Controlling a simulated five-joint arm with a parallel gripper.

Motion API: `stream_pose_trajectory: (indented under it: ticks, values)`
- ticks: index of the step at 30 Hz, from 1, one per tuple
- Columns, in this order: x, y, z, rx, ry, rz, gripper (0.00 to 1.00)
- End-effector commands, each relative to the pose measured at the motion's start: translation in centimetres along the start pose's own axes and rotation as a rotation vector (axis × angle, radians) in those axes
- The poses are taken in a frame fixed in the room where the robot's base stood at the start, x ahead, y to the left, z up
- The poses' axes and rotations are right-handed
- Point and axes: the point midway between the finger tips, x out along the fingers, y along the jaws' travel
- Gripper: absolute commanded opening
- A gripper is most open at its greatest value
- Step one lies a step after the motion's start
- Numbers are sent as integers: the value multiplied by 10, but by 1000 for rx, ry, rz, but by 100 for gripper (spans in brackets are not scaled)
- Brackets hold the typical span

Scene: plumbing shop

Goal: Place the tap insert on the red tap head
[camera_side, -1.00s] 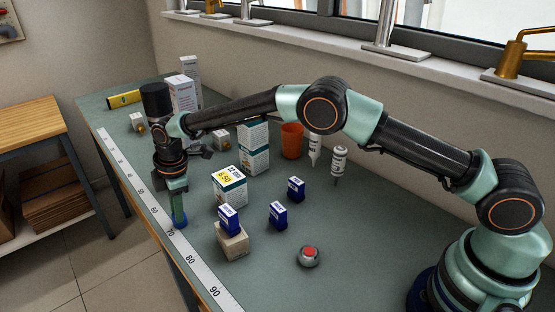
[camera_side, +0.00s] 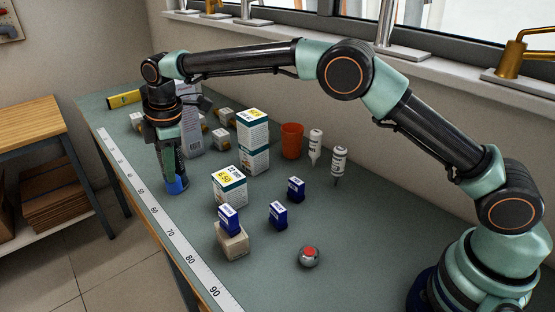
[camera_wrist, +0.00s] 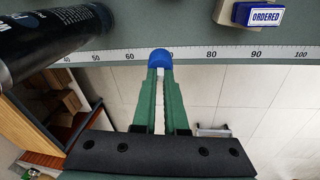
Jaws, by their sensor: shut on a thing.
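My gripper (camera_side: 175,178) is at the far left of the bench in the side view, pointing down. It is shut on a small blue piece, the tap insert (camera_side: 177,187). In the wrist view the insert (camera_wrist: 160,57) sits between the green fingertips (camera_wrist: 160,72), over the bench-edge ruler. The red tap head (camera_side: 309,254), a small grey dome with a red top, stands at the front right of the bench, well apart from my gripper. It is not in the wrist view.
An orange cup (camera_side: 292,140) and white bottles (camera_side: 338,160) stand behind.

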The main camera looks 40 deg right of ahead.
Motion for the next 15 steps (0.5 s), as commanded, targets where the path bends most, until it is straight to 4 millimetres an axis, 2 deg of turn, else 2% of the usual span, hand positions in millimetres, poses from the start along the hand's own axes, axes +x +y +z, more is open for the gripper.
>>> stream_pose_trajectory:
  ticks: [1, 6, 15]
  values:
    - [-12, -2, 4, 29, 0, 2, 0]
    - [-51, -16, 22, 158, -7, -4, 0]
    - [-109, -56, 63, 401, -22, -14, 0]
